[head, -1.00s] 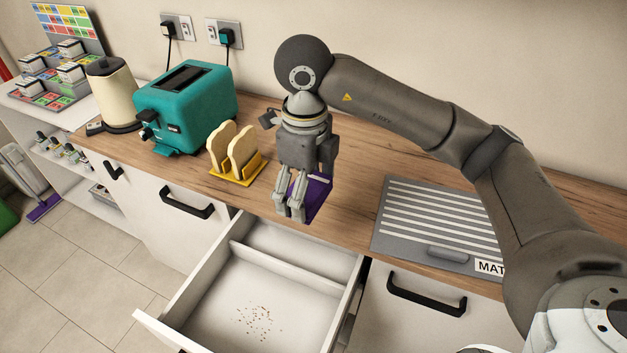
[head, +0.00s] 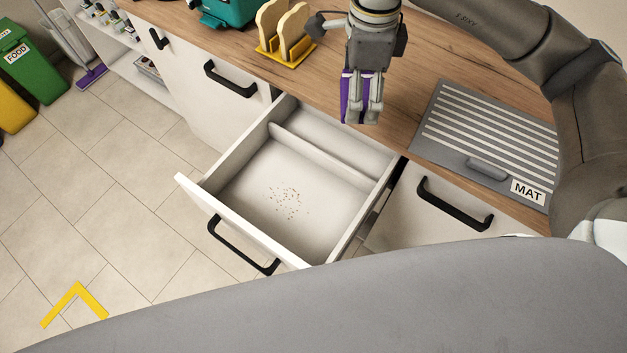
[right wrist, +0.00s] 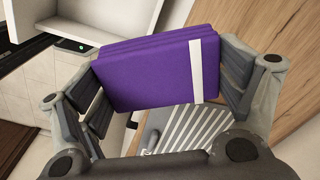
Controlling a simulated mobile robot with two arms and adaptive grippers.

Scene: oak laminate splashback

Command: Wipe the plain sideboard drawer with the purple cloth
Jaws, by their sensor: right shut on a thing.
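The plain drawer (head: 238,229) stands open below the counter in the head view. A divider splits it, and brown crumbs (head: 288,201) lie on the floor of its larger, front compartment. My right gripper (head: 361,112) is above the counter's front edge, just behind the drawer. It is shut on the folded purple cloth (right wrist: 155,75), which has a white stripe and fills the space between the fingers in the right wrist view. The cloth also shows beside the fingers in the head view (head: 346,97). My left gripper is not in view.
A grey striped mat (head: 455,150) labelled MAT lies on the counter to the right. A yellow toast rack (head: 286,52) with bread and a teal toaster (head: 228,12) stand to the left. Bins (head: 35,65) stand on the floor at far left.

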